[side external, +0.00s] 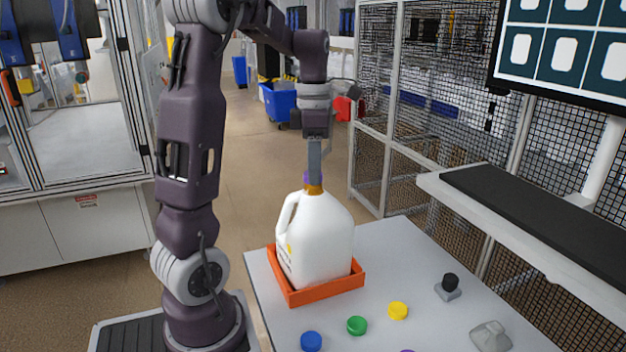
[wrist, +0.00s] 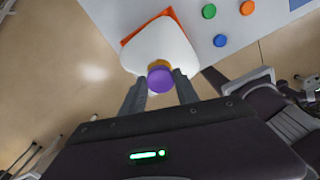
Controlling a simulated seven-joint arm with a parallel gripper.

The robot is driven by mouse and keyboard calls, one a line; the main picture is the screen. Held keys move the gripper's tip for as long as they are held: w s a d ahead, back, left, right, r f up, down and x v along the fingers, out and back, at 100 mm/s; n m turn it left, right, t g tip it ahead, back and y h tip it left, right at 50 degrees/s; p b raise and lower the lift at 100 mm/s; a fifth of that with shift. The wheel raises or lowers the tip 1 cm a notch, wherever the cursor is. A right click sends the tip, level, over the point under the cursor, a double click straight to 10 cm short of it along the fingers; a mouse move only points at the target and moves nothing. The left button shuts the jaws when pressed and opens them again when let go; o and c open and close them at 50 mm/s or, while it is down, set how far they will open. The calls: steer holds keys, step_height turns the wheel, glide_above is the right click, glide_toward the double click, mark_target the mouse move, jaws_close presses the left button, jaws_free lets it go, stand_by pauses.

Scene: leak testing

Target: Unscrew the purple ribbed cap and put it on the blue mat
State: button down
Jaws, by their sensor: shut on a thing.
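The purple ribbed cap (wrist: 160,79) sits at the top of a white jug (side external: 322,240), above an orange-yellow neck ring (side external: 315,190). My gripper (side external: 314,176) points straight down over the jug's neck and is shut on the cap; its fingers hide most of the cap in the side view. In the wrist view my gripper (wrist: 160,88) has one finger on each side of the cap. The jug stands upright in an orange tray (side external: 318,291). A blue patch (wrist: 298,4) at the top right edge of the wrist view may be the blue mat; little of it shows.
Blue (side external: 311,341), green (side external: 357,325) and yellow (side external: 398,310) caps lie on the grey table in front of the tray. A small black-knobbed part (side external: 450,285) and a grey lump (side external: 491,337) are farther right. A mesh fence (side external: 425,110) stands behind.

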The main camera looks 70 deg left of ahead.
steer(key=shift+r, duration=0.1)
steer(key=shift+r, duration=0.35)
steer(key=shift+r, duration=2)
